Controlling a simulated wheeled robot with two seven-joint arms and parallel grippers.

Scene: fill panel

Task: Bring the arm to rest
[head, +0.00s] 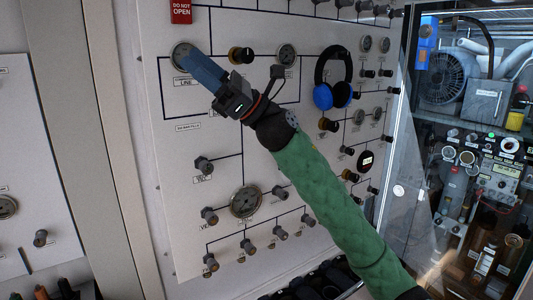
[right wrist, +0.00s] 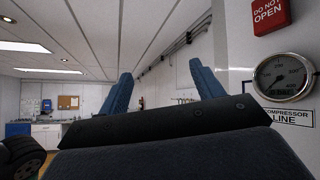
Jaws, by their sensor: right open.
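My right arm, in a green quilted sleeve (head: 325,200), reaches up and left across the front of the white fill panel (head: 215,145) in the head view. My right gripper (head: 193,62) has blue fingers and is at the panel's upper left, overlapping the compressor line gauge (head: 179,50) in the picture. In the right wrist view the two blue fingers of the gripper (right wrist: 160,80) stand apart with nothing between them. There the compressor line gauge (right wrist: 284,77) is to their right, clear of the fingers. My left gripper is in neither view.
Blue-and-black headphones (head: 335,85) hang on the panel right of my wrist. Several knobs (head: 204,165) and a large gauge (head: 245,201) stick out from the panel. A red sign (head: 181,11) is above. A glass-fronted machine cabinet (head: 465,110) stands at the right.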

